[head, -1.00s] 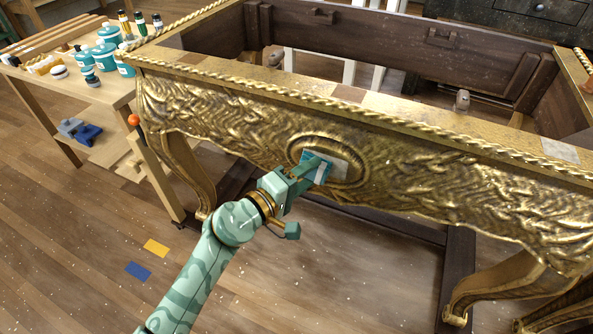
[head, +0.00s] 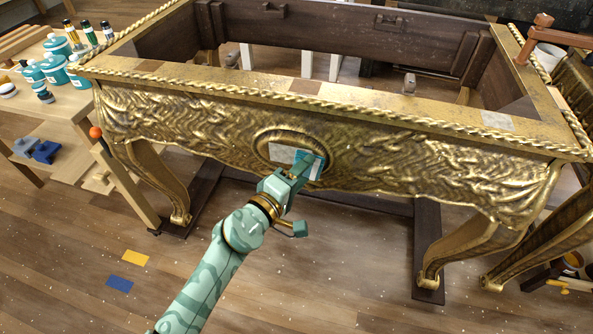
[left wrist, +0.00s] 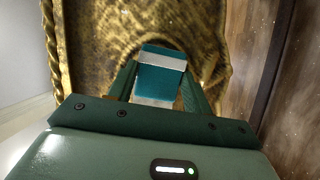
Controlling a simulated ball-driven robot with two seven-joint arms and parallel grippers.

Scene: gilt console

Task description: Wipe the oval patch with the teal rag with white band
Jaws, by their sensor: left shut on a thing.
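The oval patch (head: 281,153) is a pale grey area inside a carved oval frame on the gilt console's front apron (head: 400,165). The teal rag with a white band (head: 316,164) lies against the right part of the oval, and pale grey shows to its left. My left gripper (head: 303,168) is shut on the rag and holds it at the carved front. In the left wrist view the rag (left wrist: 160,79) sits between the two fingers, with white bands across its teal face. The rag hides part of the oval. My right gripper is not in view.
A wooden bench (head: 75,105) with teal jars and bottles stands at the left. The console's twisted rope edge (head: 330,105) runs above the oval. Curved legs (head: 455,250) stand at the right. Yellow (head: 135,257) and blue (head: 120,284) pieces lie on the floor.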

